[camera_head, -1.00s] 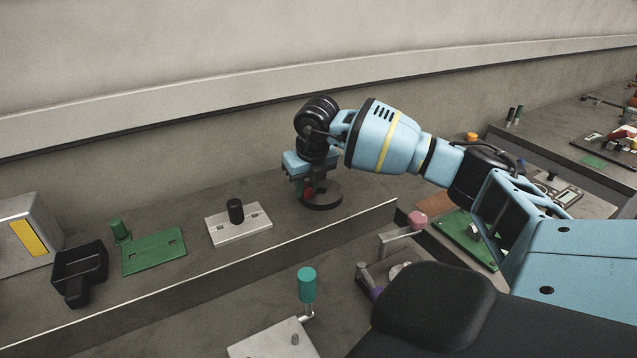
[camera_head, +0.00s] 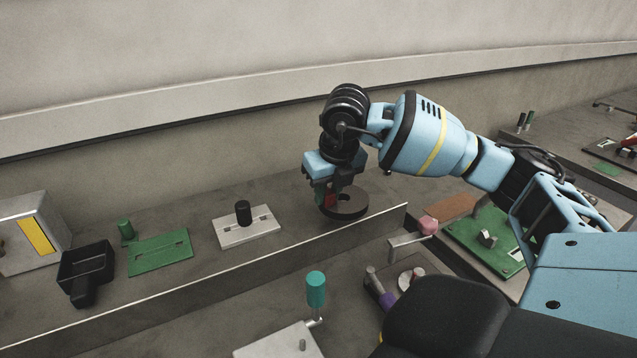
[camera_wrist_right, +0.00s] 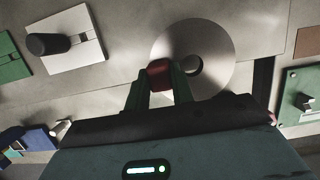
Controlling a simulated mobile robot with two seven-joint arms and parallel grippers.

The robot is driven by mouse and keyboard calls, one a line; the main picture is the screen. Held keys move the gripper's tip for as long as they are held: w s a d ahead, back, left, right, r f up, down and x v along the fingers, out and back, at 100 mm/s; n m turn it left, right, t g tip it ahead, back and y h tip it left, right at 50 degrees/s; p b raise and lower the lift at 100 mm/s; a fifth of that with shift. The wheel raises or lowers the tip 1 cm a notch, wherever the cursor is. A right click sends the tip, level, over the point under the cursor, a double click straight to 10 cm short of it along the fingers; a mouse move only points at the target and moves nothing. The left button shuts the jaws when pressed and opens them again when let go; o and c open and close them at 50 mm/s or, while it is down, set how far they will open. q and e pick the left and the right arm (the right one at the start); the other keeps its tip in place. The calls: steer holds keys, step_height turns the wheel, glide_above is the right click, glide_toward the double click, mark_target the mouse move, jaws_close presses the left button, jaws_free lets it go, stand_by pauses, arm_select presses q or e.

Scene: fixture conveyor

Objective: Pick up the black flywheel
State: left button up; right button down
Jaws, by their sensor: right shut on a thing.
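The flywheel (camera_head: 352,206) is a dark disc with a central hole at the right end of the raised grey bench in the head view. In the right wrist view the disc (camera_wrist_right: 215,48) looks shiny grey, with its hole near the fingertips. My right gripper (camera_head: 326,199) points down at the disc's left side. Its two fingers are shut on a red-brown piece (camera_wrist_right: 160,73) at the flywheel, seemingly its handle. Whether the disc touches the bench or hangs just above it, I cannot tell. My left gripper is not in view.
Left along the bench are a white plate (camera_head: 262,232) with a black knob, a green plate (camera_head: 160,258), a black scoop-like tray (camera_head: 88,262) and a grey box (camera_head: 22,235). A teal-topped post (camera_head: 316,290) stands below the front edge. The wall is behind.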

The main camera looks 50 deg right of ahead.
steer(key=s+a, duration=0.3)
steer(key=s, duration=0.4)
steer(key=shift+s+a+r+b, duration=0.3)
steer(key=shift+a+r+b, duration=0.05)
steer(key=shift+r+b, duration=0.1)
